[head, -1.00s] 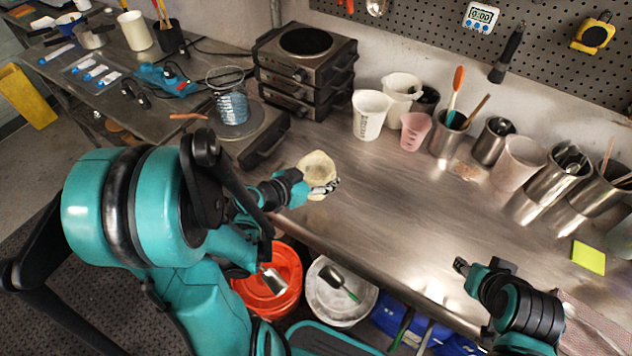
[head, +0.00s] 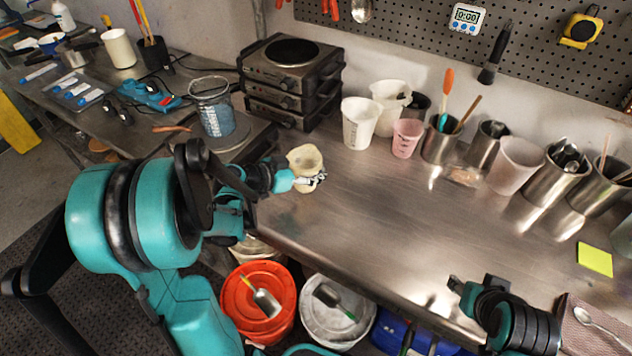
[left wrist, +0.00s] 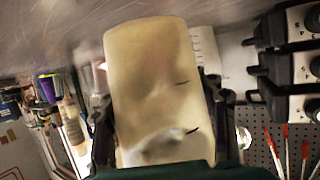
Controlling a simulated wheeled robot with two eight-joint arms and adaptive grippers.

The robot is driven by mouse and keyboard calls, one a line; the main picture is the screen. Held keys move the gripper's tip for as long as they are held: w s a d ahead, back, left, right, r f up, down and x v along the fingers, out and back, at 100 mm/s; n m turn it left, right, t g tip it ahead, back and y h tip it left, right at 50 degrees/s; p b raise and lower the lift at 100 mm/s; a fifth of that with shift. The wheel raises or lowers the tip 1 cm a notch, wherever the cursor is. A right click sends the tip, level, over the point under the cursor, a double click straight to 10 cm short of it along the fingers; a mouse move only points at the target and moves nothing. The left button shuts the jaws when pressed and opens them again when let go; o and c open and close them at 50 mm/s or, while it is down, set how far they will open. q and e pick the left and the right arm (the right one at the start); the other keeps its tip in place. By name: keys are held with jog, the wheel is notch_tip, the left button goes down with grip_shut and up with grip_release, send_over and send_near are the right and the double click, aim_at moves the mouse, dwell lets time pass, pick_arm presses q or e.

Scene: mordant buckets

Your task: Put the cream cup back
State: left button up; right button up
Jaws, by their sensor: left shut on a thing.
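The cream cup (head: 304,160) is in my left gripper (head: 312,179), just above or at the left part of the steel bench (head: 390,225); I cannot tell if it touches the bench. The left fingers are shut on the cup's sides. In the left wrist view the cup (left wrist: 155,75) fills the middle, between the two dark fingers, with a dark mark and shadows on its wall. My right gripper (head: 462,290) is at the bench's front edge, far from the cup; its fingers are too small to read.
A white cup (head: 359,125), a white jug (head: 390,105), a pink cup (head: 406,140) and steel tool pots stand along the wall. Stacked hot plates (head: 290,85) and a glass beaker (head: 212,108) are at left. Buckets (head: 257,300) stand below. The bench middle is clear.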

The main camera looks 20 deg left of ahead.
pick_arm(q)
jog(key=shift+w+f, duration=0.15)
jog(key=shift+f, duration=0.05)
pick_arm(e)
jog(key=shift+f, duration=0.1)
pick_arm(q)
notch_tip(320, 180, down, 4)
jog(key=shift+b, duration=1.25)
pick_arm(e)
notch_tip(320, 180, down, 2)
jog(key=shift+f, duration=0.2)
pick_arm(q)
jog(key=shift+r, duration=0.15)
pick_arm(e)
jog(key=shift+r, duration=0.15)
pick_arm(q)
jog(key=o, duration=1.5)
jog(key=shift+s+a+r, duration=0.15)
jog(key=shift+s+a, duration=0.05)
pick_arm(e)
jog(key=shift+r, duration=0.15)
pick_arm(q)
jog(key=p+v, duration=0.3)
jog(key=v, duration=0.8)
jog(key=shift+s+r+p, duration=0.1)
jog(key=shift+s+p, duration=0.15)
jog(key=shift+p, duration=0.15)
pick_arm(e)
notch_tip(320, 180, up, 3)
jog(key=shift+r, duration=0.1)
